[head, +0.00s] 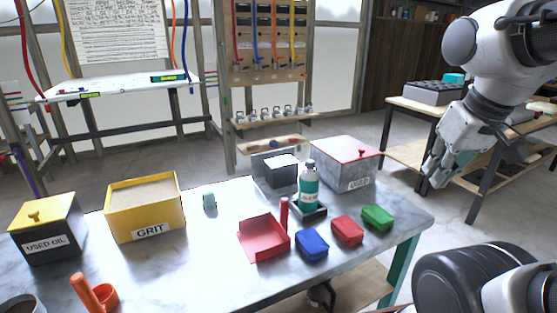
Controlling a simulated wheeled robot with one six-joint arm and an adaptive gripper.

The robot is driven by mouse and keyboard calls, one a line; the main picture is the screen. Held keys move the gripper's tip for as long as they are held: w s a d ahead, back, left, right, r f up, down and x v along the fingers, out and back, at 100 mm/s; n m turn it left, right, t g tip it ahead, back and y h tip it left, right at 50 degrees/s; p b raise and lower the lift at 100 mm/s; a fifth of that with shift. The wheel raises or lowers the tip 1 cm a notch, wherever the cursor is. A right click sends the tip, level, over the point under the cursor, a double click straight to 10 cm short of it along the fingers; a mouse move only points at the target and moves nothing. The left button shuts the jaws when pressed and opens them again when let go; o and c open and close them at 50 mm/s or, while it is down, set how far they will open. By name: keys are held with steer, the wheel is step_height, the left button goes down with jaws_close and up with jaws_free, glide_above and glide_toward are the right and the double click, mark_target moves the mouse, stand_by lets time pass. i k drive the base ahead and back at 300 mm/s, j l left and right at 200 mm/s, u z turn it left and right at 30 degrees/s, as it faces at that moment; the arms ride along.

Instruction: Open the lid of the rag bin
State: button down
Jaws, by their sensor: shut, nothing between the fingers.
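A grey metal bin (328,171) stands at the back right of the table. Its label seems to read "USED"; I cannot confirm that it says rags. Its flat grey lid (338,149) has a red edge and a small red knob (363,153), and lies shut on the bin. My gripper (432,176) is to the right of the bin, apart from it, beyond the table's right end. Its fingers point down and look shut and empty. The inside of the bin is hidden.
A yellow grit box (145,214) and a used oil box (47,238) stand left. The table's middle left (200,255) is clear.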

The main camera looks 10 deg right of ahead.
mark_target(346, 149)
steer(key=i+l+u, duration=0.2)
steer(key=l, duration=0.2)
steer(key=l+u, duration=0.15)
steer(key=l, duration=0.25)
steer(key=l+u, duration=0.2)
steer(key=l, duration=0.25)
steer(key=i, duration=0.05)
